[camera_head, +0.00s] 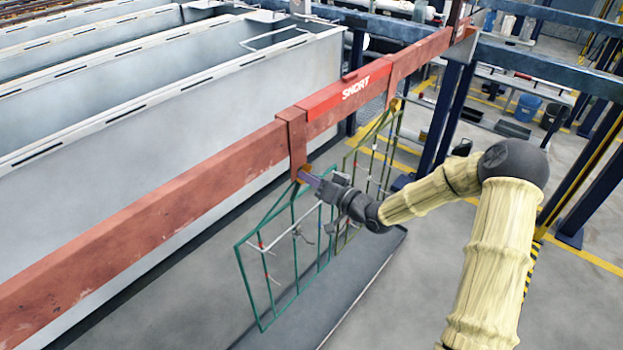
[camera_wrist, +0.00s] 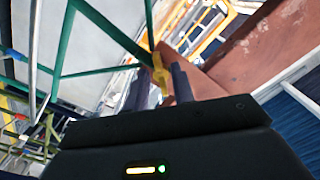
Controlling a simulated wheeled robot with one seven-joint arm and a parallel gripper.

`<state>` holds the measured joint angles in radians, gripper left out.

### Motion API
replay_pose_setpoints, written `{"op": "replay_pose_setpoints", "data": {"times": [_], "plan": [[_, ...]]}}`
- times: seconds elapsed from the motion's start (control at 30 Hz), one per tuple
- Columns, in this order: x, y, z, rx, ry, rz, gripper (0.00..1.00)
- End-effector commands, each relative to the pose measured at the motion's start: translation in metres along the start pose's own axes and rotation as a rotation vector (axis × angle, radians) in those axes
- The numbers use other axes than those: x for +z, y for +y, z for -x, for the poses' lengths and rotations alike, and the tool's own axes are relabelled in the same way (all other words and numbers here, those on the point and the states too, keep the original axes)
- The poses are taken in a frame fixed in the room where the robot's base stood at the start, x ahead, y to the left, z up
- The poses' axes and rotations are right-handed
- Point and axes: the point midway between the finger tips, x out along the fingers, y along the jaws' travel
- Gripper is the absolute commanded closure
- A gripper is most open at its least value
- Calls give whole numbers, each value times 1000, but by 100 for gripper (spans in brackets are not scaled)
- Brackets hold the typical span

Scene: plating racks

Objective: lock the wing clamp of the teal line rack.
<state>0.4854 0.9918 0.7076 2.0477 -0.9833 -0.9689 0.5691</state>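The teal line rack (camera_head: 262,262) hangs from the red beam (camera_head: 190,195) by its peaked top. Its small yellow-orange wing clamp (camera_head: 303,173) sits under the beam's bracket. My gripper (camera_head: 313,181) reaches it from the right. In the wrist view, the yellow wing clamp (camera_wrist: 159,74) shows between the tips of my gripper (camera_wrist: 161,78), beside the teal frame bars (camera_wrist: 105,70). The fingers stand apart with room around the clamp, and I see no firm contact. Part of the clamp is hidden behind the fingers.
An olive-green rack (camera_head: 375,165) hangs further along the same beam, close behind my gripper. Long grey tanks (camera_head: 200,90) stand to the left. A dark flat platform (camera_head: 340,285) lies below the racks. Open floor is at the lower right.

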Motion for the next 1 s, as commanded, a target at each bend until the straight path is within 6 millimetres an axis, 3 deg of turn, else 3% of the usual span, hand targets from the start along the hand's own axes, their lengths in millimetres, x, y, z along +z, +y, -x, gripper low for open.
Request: {"op": "replay_pose_setpoints", "data": {"times": [0.03, 0.1, 0.13, 0.57, 1.0], "plan": [[0, 0, 0, 0, 0, 0, 86], [0, 0, 0, 0, 0, 0, 99], [0, 0, 0, 0, 0, 0, 100], [1, 1, 1, 1, 0, 39, 100], [3, 4, 0, 0, -1, 309, 100]]}}
